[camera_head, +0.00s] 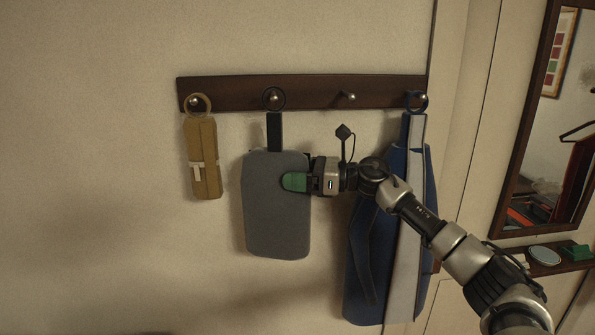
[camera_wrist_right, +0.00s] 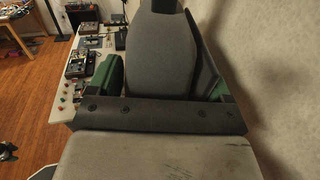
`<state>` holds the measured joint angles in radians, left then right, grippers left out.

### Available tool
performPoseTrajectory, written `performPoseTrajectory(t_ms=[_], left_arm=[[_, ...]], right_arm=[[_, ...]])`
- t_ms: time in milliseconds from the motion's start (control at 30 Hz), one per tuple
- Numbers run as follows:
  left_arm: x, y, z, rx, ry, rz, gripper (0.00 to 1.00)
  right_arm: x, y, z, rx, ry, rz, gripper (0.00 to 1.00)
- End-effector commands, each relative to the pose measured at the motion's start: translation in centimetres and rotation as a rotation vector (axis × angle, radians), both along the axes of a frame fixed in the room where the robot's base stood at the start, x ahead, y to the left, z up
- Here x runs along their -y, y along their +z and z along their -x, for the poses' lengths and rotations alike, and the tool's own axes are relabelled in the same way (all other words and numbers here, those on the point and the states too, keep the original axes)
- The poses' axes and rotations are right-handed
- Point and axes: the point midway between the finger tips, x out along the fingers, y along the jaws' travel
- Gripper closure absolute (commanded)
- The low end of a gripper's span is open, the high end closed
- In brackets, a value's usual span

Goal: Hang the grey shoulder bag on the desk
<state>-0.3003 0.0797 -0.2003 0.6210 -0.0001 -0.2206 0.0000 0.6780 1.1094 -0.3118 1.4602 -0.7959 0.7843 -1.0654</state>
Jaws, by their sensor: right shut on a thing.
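The grey shoulder bag (camera_head: 270,222) hangs flat against the wall from a dark strap. The ring at the strap's top (camera_head: 274,98) appears to be around the second peg from the left on a dark wooden rack (camera_head: 312,94). My right gripper (camera_head: 295,181) comes from the right and is shut on the bag's upper right edge, with a green finger over its front. In the right wrist view the bag (camera_wrist_right: 160,45) shows between the green fingers. The rack is on a wall; a desk (camera_wrist_right: 62,108) shows only in the right wrist view. My left gripper is not in view.
A tan item (camera_head: 204,155) hangs on the left peg. A blue garment (camera_head: 358,285) hangs on the right peg, behind my right arm. The third peg (camera_head: 348,97) is bare. A mirror (camera_head: 550,110) and a small shelf (camera_head: 545,266) are at the right.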

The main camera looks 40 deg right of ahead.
Motion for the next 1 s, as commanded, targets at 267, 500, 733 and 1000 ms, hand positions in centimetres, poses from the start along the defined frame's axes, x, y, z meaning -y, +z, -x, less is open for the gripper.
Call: performPoseTrajectory(t_ms=[267,500,733,1000], left_arm=[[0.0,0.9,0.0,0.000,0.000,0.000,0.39],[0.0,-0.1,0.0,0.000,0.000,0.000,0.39],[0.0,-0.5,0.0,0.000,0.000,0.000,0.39],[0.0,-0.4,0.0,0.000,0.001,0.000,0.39]], right_arm=[[0.8,-0.1,-1.4,0.001,0.001,-0.001,0.72],[1.3,-0.9,-2.2,0.004,0.001,0.001,0.72],[1.4,-1.0,-2.3,0.003,0.001,0.000,0.72],[1.4,-1.0,-2.3,0.003,0.001,0.000,0.72]])
